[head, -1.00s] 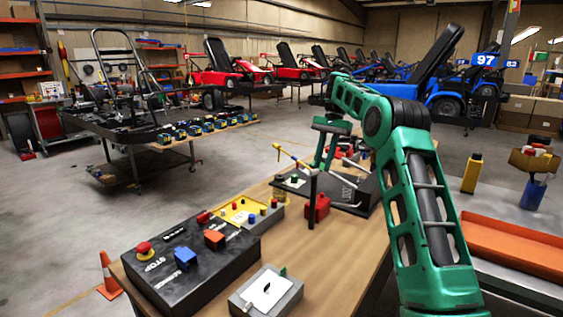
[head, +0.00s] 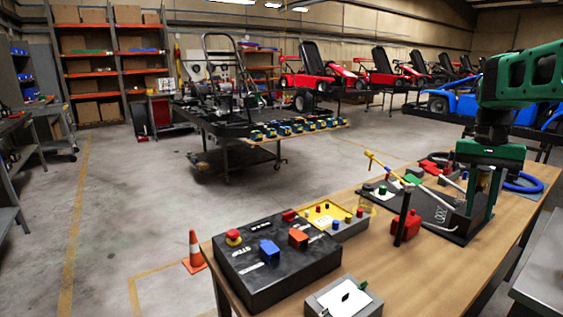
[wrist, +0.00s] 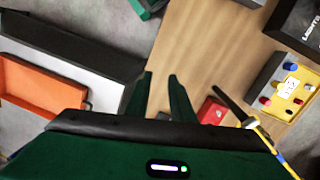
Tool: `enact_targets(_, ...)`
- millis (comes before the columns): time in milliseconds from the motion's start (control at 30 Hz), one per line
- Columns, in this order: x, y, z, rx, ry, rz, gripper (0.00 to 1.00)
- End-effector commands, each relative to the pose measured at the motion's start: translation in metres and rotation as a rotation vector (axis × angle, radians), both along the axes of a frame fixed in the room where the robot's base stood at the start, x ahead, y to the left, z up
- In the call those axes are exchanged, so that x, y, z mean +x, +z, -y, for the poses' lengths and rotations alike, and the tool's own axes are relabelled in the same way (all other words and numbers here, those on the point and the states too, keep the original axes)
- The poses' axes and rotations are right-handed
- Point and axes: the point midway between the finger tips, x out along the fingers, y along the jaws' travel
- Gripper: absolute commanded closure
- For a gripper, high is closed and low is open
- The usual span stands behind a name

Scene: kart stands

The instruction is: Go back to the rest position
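My gripper (head: 485,195) hangs from my green arm at the right of the head view, fingers pointing down. It is in front of the black tray (head: 445,218) on the wooden table (head: 410,270); its height above the table is hard to judge. In the wrist view, the two green fingers of my gripper (wrist: 160,75) stand apart with bare wood showing between their tips. It is open and holds nothing.
A black control box (head: 275,275), a yellow button box (head: 328,218), a grey box (head: 343,300) and a red block (head: 405,225) stand on the table. An orange cone (head: 194,252) is on the floor left of it.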

Motion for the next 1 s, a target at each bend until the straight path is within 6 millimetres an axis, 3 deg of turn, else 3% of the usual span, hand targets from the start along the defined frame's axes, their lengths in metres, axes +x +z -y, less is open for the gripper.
enact_targets(33, -0.023, -0.002, -0.001, -0.006, 0.012, 0.009, 0.79)
enact_targets(267, -0.115, -0.031, -0.005, -0.018, 0.075, 0.050, 0.79)
enact_targets(400, -0.170, -0.058, -0.015, -0.009, 0.114, 0.079, 0.79)
enact_targets(600, -0.231, -0.098, -0.032, 0.012, 0.163, 0.120, 0.79)
enact_targets(800, -0.257, -0.120, -0.042, 0.026, 0.189, 0.142, 0.79)
enact_targets(1000, -0.260, -0.122, -0.044, 0.027, 0.190, 0.144, 0.79)
